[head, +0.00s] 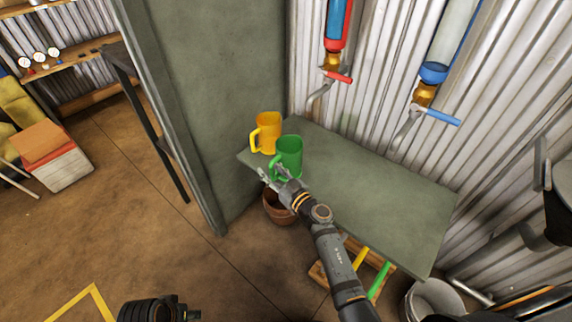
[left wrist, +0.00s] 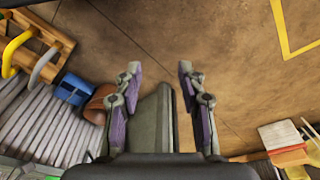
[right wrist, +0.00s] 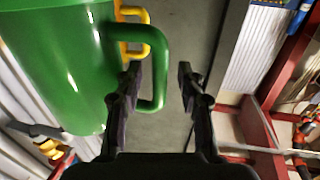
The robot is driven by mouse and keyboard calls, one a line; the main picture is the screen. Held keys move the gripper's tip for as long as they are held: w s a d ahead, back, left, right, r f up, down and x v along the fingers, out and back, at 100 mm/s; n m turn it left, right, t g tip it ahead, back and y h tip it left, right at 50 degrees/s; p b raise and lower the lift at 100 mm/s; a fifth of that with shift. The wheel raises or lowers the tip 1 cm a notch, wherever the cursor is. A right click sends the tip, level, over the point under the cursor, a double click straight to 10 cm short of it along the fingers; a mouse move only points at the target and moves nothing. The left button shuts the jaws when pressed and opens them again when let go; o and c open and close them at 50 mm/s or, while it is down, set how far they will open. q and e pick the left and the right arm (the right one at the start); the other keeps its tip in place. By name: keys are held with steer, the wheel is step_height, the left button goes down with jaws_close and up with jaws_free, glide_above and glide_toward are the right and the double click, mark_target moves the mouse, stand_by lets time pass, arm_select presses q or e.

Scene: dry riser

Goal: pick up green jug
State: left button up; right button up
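The green jug (head: 288,152) stands upright on the grey-green table (head: 375,190), near its left end, its handle toward the lower left. My right gripper (head: 271,174) is at the handle side of the jug. In the right wrist view the jug (right wrist: 65,65) fills the left side. The outer bar of its handle (right wrist: 160,75) appears between the open fingers of my right gripper (right wrist: 158,80); contact cannot be told. My left gripper (left wrist: 158,75) is open and empty, pointing at the brown floor.
A yellow jug (head: 267,132) stands just behind and left of the green one. A grey-green panel (head: 205,90) rises left of the table. Two dispensers with a red tap (head: 338,77) and a blue tap (head: 436,116) hang above. A brown pot (head: 277,210) is below the table edge.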

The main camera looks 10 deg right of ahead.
jaws_close()
arm_select(q)
steer(key=shift+f, duration=0.15)
arm_select(e)
steer(key=shift+r, duration=0.2)
